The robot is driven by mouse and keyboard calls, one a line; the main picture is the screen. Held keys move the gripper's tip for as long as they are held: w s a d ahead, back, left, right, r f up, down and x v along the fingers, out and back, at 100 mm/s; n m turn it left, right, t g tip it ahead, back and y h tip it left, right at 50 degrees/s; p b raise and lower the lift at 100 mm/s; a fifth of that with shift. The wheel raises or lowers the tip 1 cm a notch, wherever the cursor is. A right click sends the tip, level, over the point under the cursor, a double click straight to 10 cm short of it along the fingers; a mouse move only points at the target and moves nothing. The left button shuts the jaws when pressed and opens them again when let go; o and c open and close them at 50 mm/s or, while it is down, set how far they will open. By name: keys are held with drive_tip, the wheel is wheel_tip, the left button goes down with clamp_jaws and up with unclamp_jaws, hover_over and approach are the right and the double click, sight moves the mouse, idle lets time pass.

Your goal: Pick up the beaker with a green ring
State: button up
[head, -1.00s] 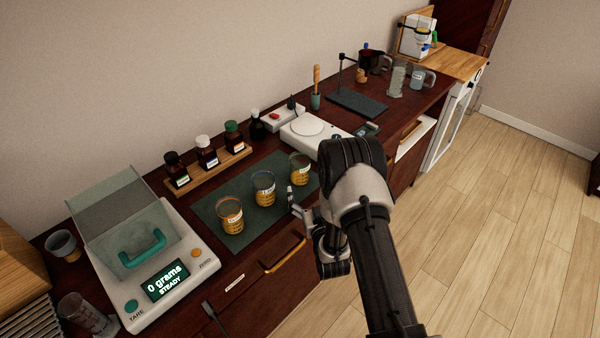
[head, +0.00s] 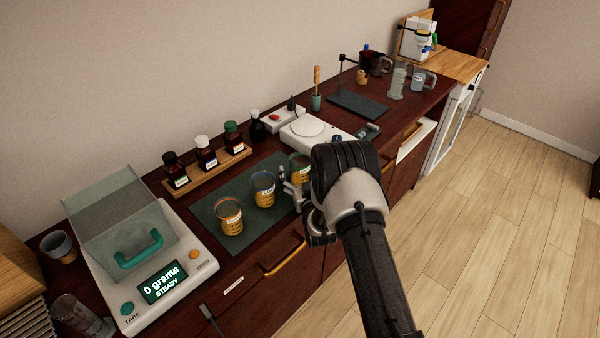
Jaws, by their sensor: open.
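The beaker with a green ring (head: 300,167) stands upright at the right end of the dark green mat (head: 213,209), with yellow-orange contents. My gripper (head: 289,183) is open just in front of it, at its lower left in the picture. The arm hides the beaker's right side, and I cannot tell whether the beaker is between the fingers. A beaker with a blue ring (head: 263,189) stands close on the gripper's left. A beaker with an orange ring (head: 229,216) stands further left.
A balance (head: 187,258) reading 0 grams stands left of the mat. Several dropper bottles stand on a wooden rack (head: 223,167) behind the beakers. A white hotplate (head: 315,132) is behind right. A drawer handle (head: 284,259) projects in front.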

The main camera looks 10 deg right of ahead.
drive_tip(key=shift+c, duration=0.6)
drive_tip(key=c, duration=1.3)
drive_tip(key=shift+c, duration=0.6)
drive_tip(key=shift+r, duration=0.2)
